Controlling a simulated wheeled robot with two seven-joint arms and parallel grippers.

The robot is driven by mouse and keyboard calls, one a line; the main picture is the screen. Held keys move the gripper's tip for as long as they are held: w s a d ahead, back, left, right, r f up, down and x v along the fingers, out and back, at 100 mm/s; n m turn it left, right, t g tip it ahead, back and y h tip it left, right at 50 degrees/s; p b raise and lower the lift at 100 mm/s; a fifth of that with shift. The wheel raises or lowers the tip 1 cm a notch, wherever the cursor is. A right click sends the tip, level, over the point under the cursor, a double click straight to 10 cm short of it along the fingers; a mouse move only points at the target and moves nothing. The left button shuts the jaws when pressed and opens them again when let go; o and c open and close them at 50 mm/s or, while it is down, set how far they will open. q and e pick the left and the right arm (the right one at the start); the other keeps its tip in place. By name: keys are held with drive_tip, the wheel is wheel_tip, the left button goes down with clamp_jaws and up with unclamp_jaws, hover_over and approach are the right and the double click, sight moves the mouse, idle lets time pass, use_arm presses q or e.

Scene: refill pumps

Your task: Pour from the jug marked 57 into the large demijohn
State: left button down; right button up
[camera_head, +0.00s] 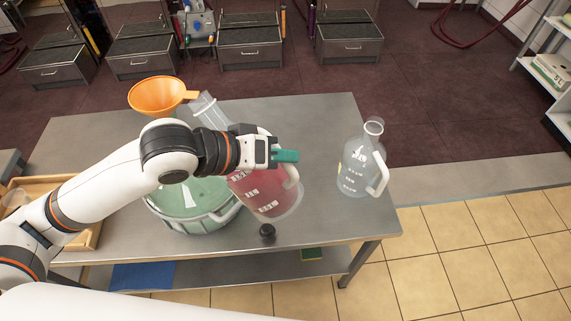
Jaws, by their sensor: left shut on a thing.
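The large demijohn (190,214) stands left of the jug in a pale basket and holds green liquid. An orange funnel (157,96) is above it; my arm hides the demijohn's neck. My right gripper is out of view.
A clear jug (362,163) with a white handle stands at the table's right edge. A black cap (267,233) is near the front edge of the metal table (325,240). A wooden tray (84,237) is at the left. Clear tabletop lies between the jugs.

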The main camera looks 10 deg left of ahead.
use_arm(q)
drive_tip(key=r, duration=0.1)
drive_tip(key=a+r+n+h, duration=0.1)
drive_tip(key=r, duration=0.1)
drive_tip(key=w+r+h+b, duration=0.1)
drive_tip(key=r, duration=0.1)
drive_tip(key=shift+a, duration=0.35)
drive_tip(key=a+r+n+h+b, duration=0.1)
drive_tip(key=r, duration=0.1)
drive_tip(key=w+a+r+n+h+b, duration=0.1)
drive_tip(key=a+r+b, duration=0.1)
drive_tip(key=r, duration=0.1)
drive_tip(key=w+a+r+h+b, duration=0.1)
drive_tip(key=a+r, duration=0.1)
drive_tip(key=shift+a+r+n+h, duration=0.15)
drive_tip(key=shift+n+h, duration=0.25)
drive_tip(key=shift+a+r, duration=0.1)
drive_tip(key=shift+r, duration=0.2)
drive_tip(key=shift+a+r+p, duration=0.15)
drive_tip(key=shift+r+p, duration=0.05)
drive_tip(key=shift+p, duration=0.2)
drive_tip(key=shift+w+a+r+n+h, duration=0.15)
drive_tip(key=shift+a+r+n+h, duration=0.2)
drive_tip(key=shift+r, duration=0.2)
drive_tip(key=shift+w+a+r+n+h+p, duration=0.15)
drive_tip(key=shift+a+r+n+h+p, duration=0.15)
drive_tip(key=shift+r, duration=0.15)
drive_tip(key=shift+w+a+r+n+h+p, duration=0.1)
drive_tip(key=shift+a+r+n+h+p, duration=0.15)
drive_tip(key=shift+r, duration=0.3)
